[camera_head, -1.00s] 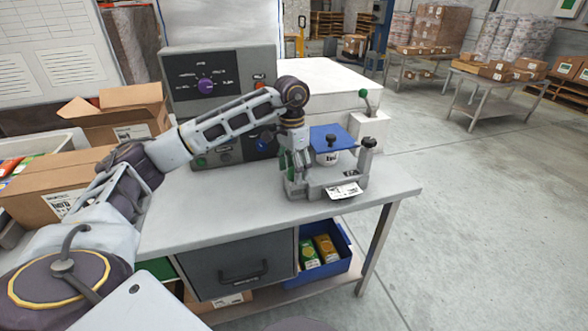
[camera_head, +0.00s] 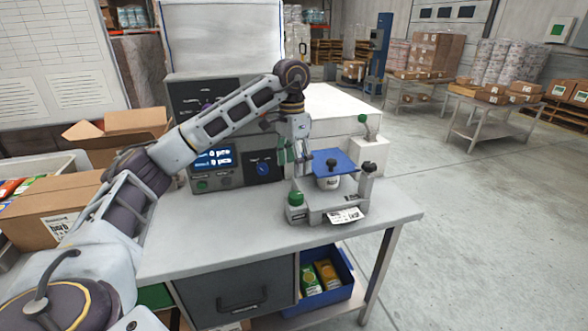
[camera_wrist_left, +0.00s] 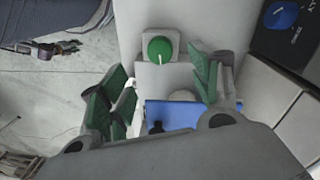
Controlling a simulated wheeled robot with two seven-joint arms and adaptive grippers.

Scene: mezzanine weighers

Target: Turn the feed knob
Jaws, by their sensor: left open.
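A grey control panel (camera_head: 243,150) carries a blue knob (camera_head: 263,169) at its lower right and a purple knob (camera_head: 208,105), partly hidden by my left arm. The labels are too small to tell which is the feed knob. My left gripper (camera_head: 293,153) is open and empty, in front of the panel, to the right of the blue knob and apart from it. In the left wrist view, the blue knob (camera_wrist_left: 281,14) shows at the upper right corner, outside the open fingers (camera_wrist_left: 160,75). My right gripper is out of view.
A small weigher with a blue plate (camera_head: 334,161) and a green knob (camera_head: 296,198) stands on the bench (camera_head: 220,225), close to the gripper. A white block with a green-topped lever (camera_head: 363,118) stands behind. Open cartons (camera_head: 118,125) are at left. The bench front is clear.

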